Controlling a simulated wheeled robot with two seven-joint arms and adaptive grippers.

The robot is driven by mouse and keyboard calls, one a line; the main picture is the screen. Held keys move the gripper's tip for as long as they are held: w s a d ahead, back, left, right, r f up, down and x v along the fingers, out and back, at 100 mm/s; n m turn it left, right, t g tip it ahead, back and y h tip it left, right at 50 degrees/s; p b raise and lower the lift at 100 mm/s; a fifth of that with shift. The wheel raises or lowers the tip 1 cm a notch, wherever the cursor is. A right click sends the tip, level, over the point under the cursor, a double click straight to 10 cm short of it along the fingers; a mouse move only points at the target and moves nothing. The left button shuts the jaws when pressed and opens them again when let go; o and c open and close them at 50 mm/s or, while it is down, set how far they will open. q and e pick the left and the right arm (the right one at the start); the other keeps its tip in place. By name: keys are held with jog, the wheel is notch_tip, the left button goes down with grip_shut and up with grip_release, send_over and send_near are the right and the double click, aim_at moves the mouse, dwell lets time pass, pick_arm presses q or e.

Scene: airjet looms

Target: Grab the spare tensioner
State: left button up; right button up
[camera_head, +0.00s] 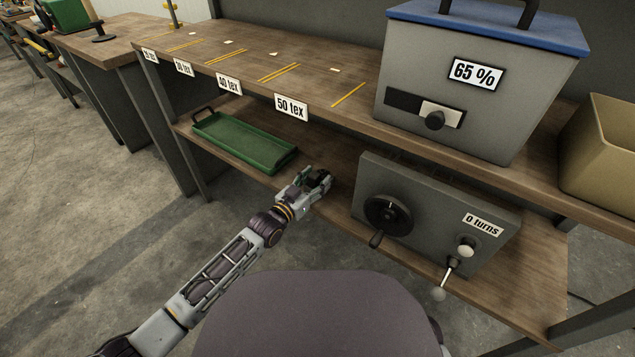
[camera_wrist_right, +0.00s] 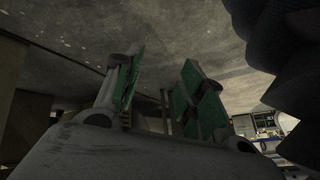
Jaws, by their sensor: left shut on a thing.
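My left gripper (camera_head: 322,182) is at the lower shelf, between the green tray and the grey box with the handwheel. It is shut on a small dark thing, which looks like the spare tensioner (camera_head: 317,175). The fingers cover much of it, so its shape is not clear. My right gripper (camera_wrist_right: 163,72) shows in the right wrist view with its green-padded fingers apart and nothing between them. It is not in the head view.
The green tray (camera_head: 245,143) on the lower shelf looks empty. The grey handwheel box (camera_head: 430,215) reads "0 turns". Above, the upper shelf (camera_head: 330,70) carries tex labels, a grey "65 %" box (camera_head: 478,110) with blue lid, and a tan bin (camera_head: 605,150).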

pick_arm(q)
jog(key=shift+r, duration=0.15)
jog(key=shift+r+p, duration=0.4)
jog(key=shift+r, duration=0.4)
notch_tip(320, 180, up, 7)
jog(key=p, duration=0.3)
jog(key=shift+r, duration=0.6)
pick_arm(e)
notch_tip(320, 180, up, 9)
jog(key=d+g+h, duration=0.1)
jog(key=shift+s+d+f+n+g, duration=0.2)
jog(key=shift+s+d+n+g, duration=0.1)
jog(key=shift+d+n, duration=0.1)
